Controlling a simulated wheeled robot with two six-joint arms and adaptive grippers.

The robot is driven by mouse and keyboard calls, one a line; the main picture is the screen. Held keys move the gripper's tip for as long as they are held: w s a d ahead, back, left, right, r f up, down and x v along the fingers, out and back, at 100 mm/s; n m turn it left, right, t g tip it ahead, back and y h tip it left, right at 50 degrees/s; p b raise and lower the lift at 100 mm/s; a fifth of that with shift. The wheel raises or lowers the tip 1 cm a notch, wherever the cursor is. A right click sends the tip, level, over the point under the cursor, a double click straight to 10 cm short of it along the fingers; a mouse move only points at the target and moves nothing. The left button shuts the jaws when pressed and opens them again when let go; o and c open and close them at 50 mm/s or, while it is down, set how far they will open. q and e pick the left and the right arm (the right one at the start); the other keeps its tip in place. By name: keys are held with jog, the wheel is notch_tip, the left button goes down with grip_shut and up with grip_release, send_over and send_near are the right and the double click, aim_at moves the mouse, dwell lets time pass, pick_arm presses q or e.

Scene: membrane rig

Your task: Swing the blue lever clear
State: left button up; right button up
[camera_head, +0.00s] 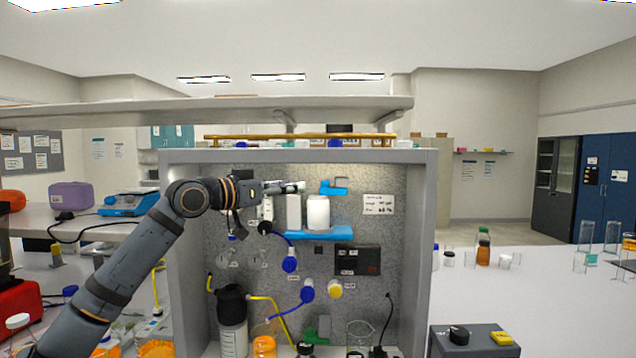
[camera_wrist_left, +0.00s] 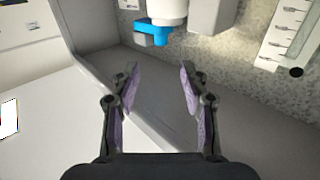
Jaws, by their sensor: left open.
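The blue lever (camera_head: 328,188) is on the speckled back panel of the rig, just above a white cylinder (camera_head: 318,212). A small grey block sits at its right end. In the left wrist view the blue lever (camera_wrist_left: 154,35) shows at the top, beside the white cylinder (camera_wrist_left: 168,10), beyond the fingertips. My left gripper (camera_head: 298,187) reaches in from the left, with its tips a little left of the lever in the head view. In the left wrist view my left gripper (camera_wrist_left: 158,85) is open, with nothing between its fingers. My right gripper is not in view.
A grey frame (camera_head: 430,250) surrounds the panel. A blue bracket (camera_head: 318,234) lies under the cylinder. A black box (camera_head: 357,260), valves and a black-topped bottle (camera_head: 231,315) are lower down. A shelf (camera_head: 210,112) runs overhead. The bench at right has free room.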

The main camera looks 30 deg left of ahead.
aim_at(322, 183)
pick_arm(q)
jog(key=p+x, duration=0.8)
jog(key=x, duration=0.1)
jog(key=shift+w+r, duration=0.15)
jog(key=shift+w, duration=0.1)
jog(key=shift+w+p, duration=0.25)
jog(key=shift+p, duration=0.05)
jog(key=shift+w+f, duration=0.2)
jog(key=shift+f, duration=0.05)
grip_shut()
